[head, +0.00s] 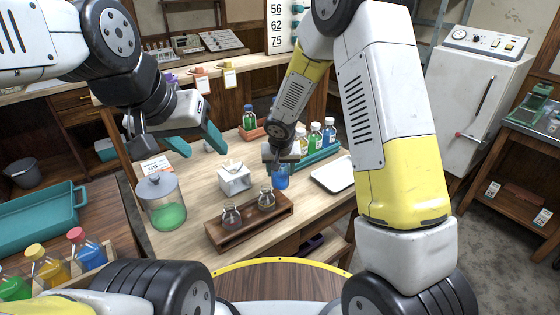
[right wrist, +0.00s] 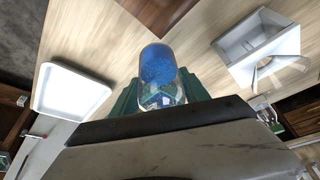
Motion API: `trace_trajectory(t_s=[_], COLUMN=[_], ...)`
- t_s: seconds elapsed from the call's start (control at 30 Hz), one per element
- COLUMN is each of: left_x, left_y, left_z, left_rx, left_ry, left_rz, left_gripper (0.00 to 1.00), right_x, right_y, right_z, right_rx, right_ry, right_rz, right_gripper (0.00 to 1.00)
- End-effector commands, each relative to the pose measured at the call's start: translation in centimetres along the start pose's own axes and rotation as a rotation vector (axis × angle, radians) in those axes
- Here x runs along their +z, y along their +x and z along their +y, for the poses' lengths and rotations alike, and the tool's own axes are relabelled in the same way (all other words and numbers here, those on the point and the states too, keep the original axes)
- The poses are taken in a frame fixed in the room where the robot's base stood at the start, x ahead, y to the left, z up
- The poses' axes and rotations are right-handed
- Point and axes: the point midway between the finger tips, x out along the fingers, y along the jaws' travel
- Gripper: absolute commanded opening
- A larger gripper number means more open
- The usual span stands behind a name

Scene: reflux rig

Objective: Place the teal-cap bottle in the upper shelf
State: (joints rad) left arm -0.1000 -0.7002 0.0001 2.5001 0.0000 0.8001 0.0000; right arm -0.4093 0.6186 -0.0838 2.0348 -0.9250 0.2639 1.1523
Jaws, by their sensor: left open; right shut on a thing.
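A small clear bottle with blue liquid (head: 281,178) hangs below my right gripper (head: 281,162), which is shut on it over the table. In the right wrist view its rounded blue body (right wrist: 158,75) sticks out between the green fingers (right wrist: 160,98). The cap is hidden by the gripper, so its colour cannot be told. I cannot tell whether the bottle touches the table. My left gripper (head: 205,150) is open and empty, with teal fingers apart above the left part of the table. A raised shelf (head: 240,74) with small labelled holders runs along the table's back.
A wooden rack (head: 250,225) with two small flasks, a white holder (head: 235,180), a lidded green jar (head: 165,203) and a white tray (head: 334,174) stand on the table. A green rack (head: 320,158) with several bottles and a green bottle (head: 249,118) in an orange tray are behind.

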Motion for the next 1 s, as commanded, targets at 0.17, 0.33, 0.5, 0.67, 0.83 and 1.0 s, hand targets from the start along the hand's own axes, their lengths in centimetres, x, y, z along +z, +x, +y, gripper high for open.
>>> trace_trajectory(t_s=[0.17,0.33,0.5,0.67,0.83,1.0], left_x=[0.0,0.0,0.0,0.0,0.0,0.0], left_y=[0.01,0.01,0.01,0.01,0.01,0.0], left_z=[0.0,0.0,0.0,0.0,0.0,0.0], left_rx=[0.0,0.0,0.0,0.0,0.0,0.0], left_ry=[0.0,0.0,0.0,0.0,0.0,0.0], left_rz=[0.0,0.0,0.0,0.0,0.0,0.0], left_gripper=[0.55,0.55,0.55,0.55,0.55,0.55], right_x=[0.37,0.35,0.51,0.5,0.49,0.3], right_y=[0.99,0.96,1.22,1.21,1.2,0.45], right_z=[0.0,0.0,-0.02,0.0,0.0,-0.01], right_rx=[0.0,-0.001,-0.001,-0.001,-0.001,-0.002], right_ry=[0.0,0.0,0.0,0.0,0.0,0.0], right_rz=[0.001,0.001,0.0,0.0,0.0,0.003], right_gripper=[0.0,0.0,0.61,0.75,0.75,0.75])
